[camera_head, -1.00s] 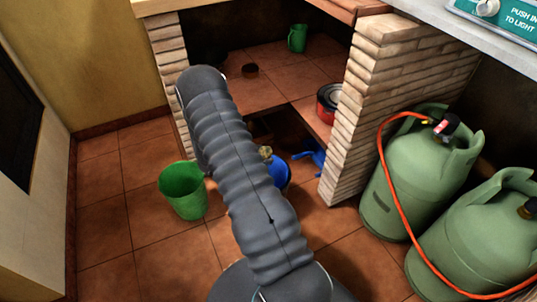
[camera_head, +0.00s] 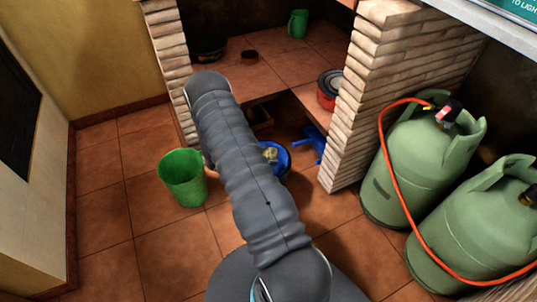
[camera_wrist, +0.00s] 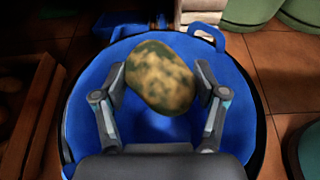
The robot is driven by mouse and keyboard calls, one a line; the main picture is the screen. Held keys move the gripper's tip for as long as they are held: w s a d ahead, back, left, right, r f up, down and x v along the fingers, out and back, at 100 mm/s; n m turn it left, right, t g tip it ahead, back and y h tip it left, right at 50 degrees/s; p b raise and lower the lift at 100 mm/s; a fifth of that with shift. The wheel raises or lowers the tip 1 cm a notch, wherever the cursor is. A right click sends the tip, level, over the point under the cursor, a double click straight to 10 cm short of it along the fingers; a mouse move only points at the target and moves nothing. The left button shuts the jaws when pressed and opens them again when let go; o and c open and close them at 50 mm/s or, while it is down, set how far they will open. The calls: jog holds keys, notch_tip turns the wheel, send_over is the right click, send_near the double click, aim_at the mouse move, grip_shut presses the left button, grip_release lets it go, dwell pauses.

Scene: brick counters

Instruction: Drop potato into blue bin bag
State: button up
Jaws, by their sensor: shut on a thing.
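The potato (camera_wrist: 160,77), yellow-brown with dark patches, is between the two fingers of my gripper (camera_wrist: 163,82) in the wrist view. My gripper is shut on it. The round blue bin bag (camera_wrist: 82,118) lies behind the potato and fingers in that view, spreading past them on both sides. In the head view the potato (camera_head: 270,154) shows just right of my arm, against the blue bin bag (camera_head: 284,165) on the tiled floor. My arm hides the bag's left part and my fingers there.
A green bucket (camera_head: 183,178) stands left of my arm. A blue object (camera_head: 313,145) lies beyond the bag, near the brick pillar (camera_head: 385,80). Green gas cylinders (camera_head: 420,170) with an orange hose stand at right. A wooden crate (camera_wrist: 32,110) is left in the wrist view.

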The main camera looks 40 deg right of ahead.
jog(key=o, duration=1.3)
jog(key=shift+c, duration=0.2)
jog(key=v, duration=1.2)
